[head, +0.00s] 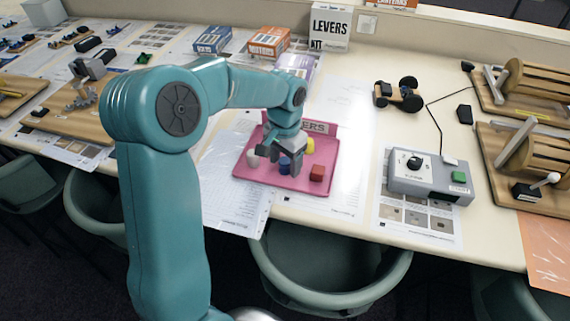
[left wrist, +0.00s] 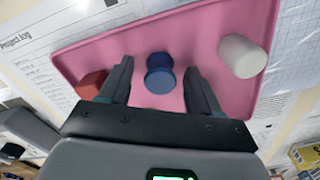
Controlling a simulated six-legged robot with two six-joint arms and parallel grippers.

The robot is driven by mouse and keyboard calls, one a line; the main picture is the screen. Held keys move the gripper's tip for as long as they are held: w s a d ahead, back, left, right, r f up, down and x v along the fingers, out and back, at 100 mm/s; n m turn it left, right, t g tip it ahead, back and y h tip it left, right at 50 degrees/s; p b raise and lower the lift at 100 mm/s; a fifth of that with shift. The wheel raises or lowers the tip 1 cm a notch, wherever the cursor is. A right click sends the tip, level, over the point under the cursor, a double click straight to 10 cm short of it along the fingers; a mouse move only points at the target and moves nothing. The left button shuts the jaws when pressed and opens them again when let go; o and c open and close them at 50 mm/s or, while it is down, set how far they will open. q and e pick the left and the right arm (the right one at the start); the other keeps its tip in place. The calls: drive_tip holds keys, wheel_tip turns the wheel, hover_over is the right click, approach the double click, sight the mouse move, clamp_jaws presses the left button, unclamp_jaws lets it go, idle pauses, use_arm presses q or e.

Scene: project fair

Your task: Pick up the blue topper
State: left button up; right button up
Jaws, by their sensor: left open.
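The blue topper (head: 285,165) stands on the pink tray (head: 247,178), partly hidden by my left gripper in the head view. In the left wrist view the blue topper (left wrist: 160,73) is a short spool shape between the fingers, with pink tray surface showing on both sides of it. My left gripper (head: 279,168) is open and points down over the tray; its dark fingers also show in the left wrist view (left wrist: 158,85). The fingers are apart from the topper. My right gripper is in neither view.
On the tray are a red block (head: 317,173), a white topper (head: 252,161) and a yellow topper (head: 310,145). A grey control box (head: 430,178) stands to the right. A small wheeled model (head: 399,94) lies behind it. Chairs line the table's front edge.

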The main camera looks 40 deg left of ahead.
use_arm(q)
drive_tip(key=c, duration=1.1)
